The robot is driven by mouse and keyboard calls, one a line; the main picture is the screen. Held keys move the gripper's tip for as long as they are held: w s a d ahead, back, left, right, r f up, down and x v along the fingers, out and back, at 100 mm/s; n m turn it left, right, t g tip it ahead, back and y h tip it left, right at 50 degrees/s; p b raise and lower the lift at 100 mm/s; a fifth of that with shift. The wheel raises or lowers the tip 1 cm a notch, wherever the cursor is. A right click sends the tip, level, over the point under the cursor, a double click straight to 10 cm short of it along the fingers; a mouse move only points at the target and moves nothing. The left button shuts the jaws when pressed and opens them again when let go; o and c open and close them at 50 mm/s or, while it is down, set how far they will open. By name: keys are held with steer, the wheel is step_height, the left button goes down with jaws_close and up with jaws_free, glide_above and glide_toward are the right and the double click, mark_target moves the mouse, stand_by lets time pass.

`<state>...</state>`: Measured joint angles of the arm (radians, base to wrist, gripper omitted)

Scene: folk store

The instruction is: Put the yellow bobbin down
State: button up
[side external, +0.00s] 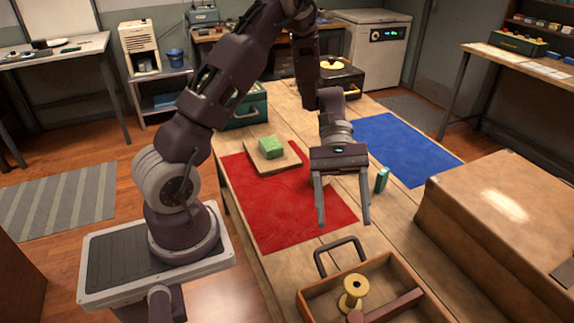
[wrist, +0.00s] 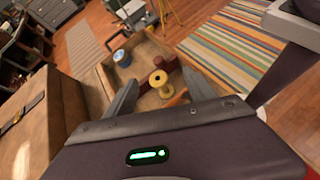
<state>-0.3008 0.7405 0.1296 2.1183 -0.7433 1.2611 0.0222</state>
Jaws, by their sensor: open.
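The yellow bobbin (side external: 354,285) stands in the wooden tray (side external: 428,285) at the bottom of the side view, beside a dark red bar (side external: 393,307). The wrist view also shows the bobbin (wrist: 159,82), appearing between my fingers but beyond them. My gripper (side external: 344,222) hangs over the table, back from the tray, with its two fingers wide apart and nothing between them. Its fingers also show in the wrist view (wrist: 146,82). The bobbin is apart from both fingers. The tray's near end is cut off in the side view.
A black handle (side external: 340,256) stands at the tray's back end. A red cloth (side external: 265,215) and a blue cloth (side external: 405,148) lie on the table. A green block (side external: 271,147) sits on a board. A small green cylinder (side external: 381,180) stands near my gripper. A large brown box (side external: 500,220) is right.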

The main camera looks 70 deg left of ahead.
steer(key=s+a+r+m+t+y, duration=0.2)
steer(key=s+r+m+t+y, duration=0.7)
steer(key=s+r, duration=0.4)
step_height(320, 180, up, 3)
steer(key=m+y, duration=0.1)
steer(key=m, duration=0.1)
steer(key=shift+s+a+f+m+t+y, duration=0.2)
steer(key=shift+s+a+m+t+y, duration=0.1)
steer(key=shift+a+t, duration=0.1)
